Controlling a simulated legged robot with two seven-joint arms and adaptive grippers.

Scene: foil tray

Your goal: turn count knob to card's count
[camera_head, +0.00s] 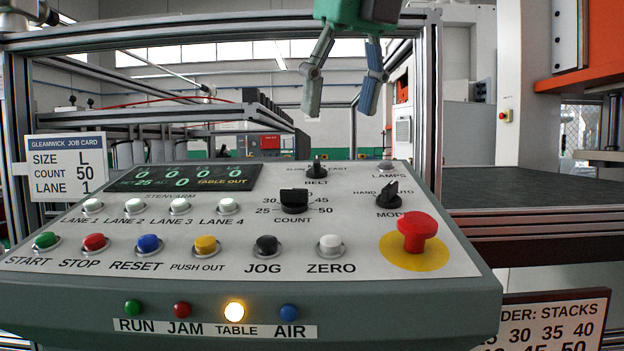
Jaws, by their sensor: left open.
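The job card (67,167) at the left reads SIZE L, COUNT 50, LANE 1. The black COUNT knob (294,197) sits mid-panel inside a printed scale; 25, 30, 45 and 50 are legible, and the top of the scale is hidden behind the knob. I cannot tell exactly which mark the knob points at. The display (185,179) shows a 25 at its lower left and TABLE OUT. My left gripper (340,108) hangs from the top, fingers apart and empty, clear of the panel and higher in the picture than the COUNT knob. My right gripper is not in view.
The BELT knob (317,170) is just behind the COUNT knob, and the MODE knob (388,195) is to its right. A red mushroom button (417,231) rises at the panel's right. Several push buttons line the front. An amber lamp (234,312) above TABLE is lit.

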